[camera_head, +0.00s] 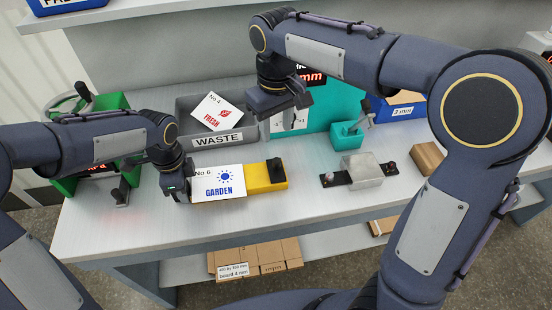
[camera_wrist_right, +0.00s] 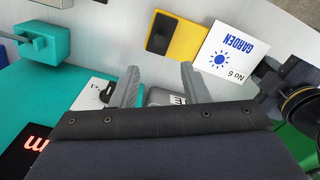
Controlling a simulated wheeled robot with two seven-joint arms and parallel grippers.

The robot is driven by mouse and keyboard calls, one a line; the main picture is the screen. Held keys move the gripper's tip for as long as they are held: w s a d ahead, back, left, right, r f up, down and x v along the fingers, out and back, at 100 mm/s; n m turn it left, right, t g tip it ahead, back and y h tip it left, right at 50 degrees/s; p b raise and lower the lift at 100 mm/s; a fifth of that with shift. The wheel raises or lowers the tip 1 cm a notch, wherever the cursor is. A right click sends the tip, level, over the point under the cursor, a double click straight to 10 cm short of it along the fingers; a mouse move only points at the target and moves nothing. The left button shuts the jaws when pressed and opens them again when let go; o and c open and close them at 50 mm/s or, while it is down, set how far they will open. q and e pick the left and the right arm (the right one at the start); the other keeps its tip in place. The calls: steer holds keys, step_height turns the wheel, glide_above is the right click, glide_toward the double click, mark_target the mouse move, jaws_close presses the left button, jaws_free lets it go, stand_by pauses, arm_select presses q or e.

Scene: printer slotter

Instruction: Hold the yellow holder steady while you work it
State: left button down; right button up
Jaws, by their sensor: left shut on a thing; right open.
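The yellow holder (camera_head: 266,178) lies on the white table, with a dark knob on its right part. A white GARDEN card (camera_head: 219,182), marked No 6 with a blue sun, lies against its left side. The holder (camera_wrist_right: 176,36) and card (camera_wrist_right: 228,56) also show in the right wrist view. My left gripper (camera_head: 177,187) is shut at the card's left edge; its fingertips are partly hidden. My right gripper (camera_head: 279,102) is open and empty above the back of the table, apart from the holder. Its fingers (camera_wrist_right: 158,88) show in the right wrist view.
A grey WASTE bin (camera_head: 190,105) with a FRESH card (camera_head: 217,112) stands behind the holder. A green machine (camera_head: 90,180) is at left, a teal one (camera_head: 340,107) behind right. A metal block (camera_head: 362,170) and brown block (camera_head: 428,157) lie right. The front table strip is clear.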

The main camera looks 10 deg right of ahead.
mark_target(276, 160)
steer(key=shift+m, duration=0.9)
step_height(276, 160, down, 12)
steer(key=shift+r, duration=0.1)
steer(key=shift+c, duration=0.4)
jaws_close()
